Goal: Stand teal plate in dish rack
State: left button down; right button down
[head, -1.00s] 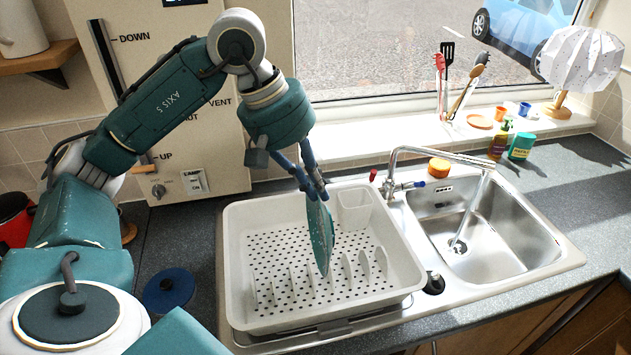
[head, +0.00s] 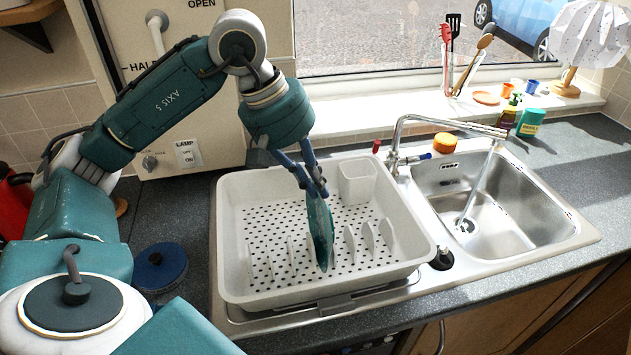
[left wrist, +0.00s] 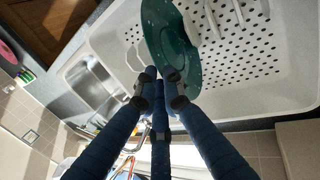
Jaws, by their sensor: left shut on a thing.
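The teal plate (head: 320,236) is on edge, nearly upright, inside the white dish rack (head: 262,184), among the rack's row of white dividers. I cannot tell whether its lower edge touches the rack floor. My left gripper (head: 317,192) is shut on the plate's upper rim. In the left wrist view the gripper (left wrist: 163,92) pinches the rim of the speckled teal plate (left wrist: 169,45), with the perforated rack floor (left wrist: 240,50) behind it. My right gripper is in neither view.
A white cutlery cup (head: 356,183) stands in the rack's back right corner. To the right are the tap (head: 440,122), running into the steel sink (head: 480,215). Utensils and a lamp line the sill.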

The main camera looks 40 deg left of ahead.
pick_arm(q)
jog(key=shift+f, duration=0.25)
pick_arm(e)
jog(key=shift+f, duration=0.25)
pick_arm(q)
jog(key=c, duration=1.8)
grip_release()
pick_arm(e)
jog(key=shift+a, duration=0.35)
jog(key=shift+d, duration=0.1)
pick_arm(q)
jog(key=v, duration=1.2)
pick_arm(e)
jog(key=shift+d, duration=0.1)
pick_arm(q)
jog(key=shift+r, duration=0.1)
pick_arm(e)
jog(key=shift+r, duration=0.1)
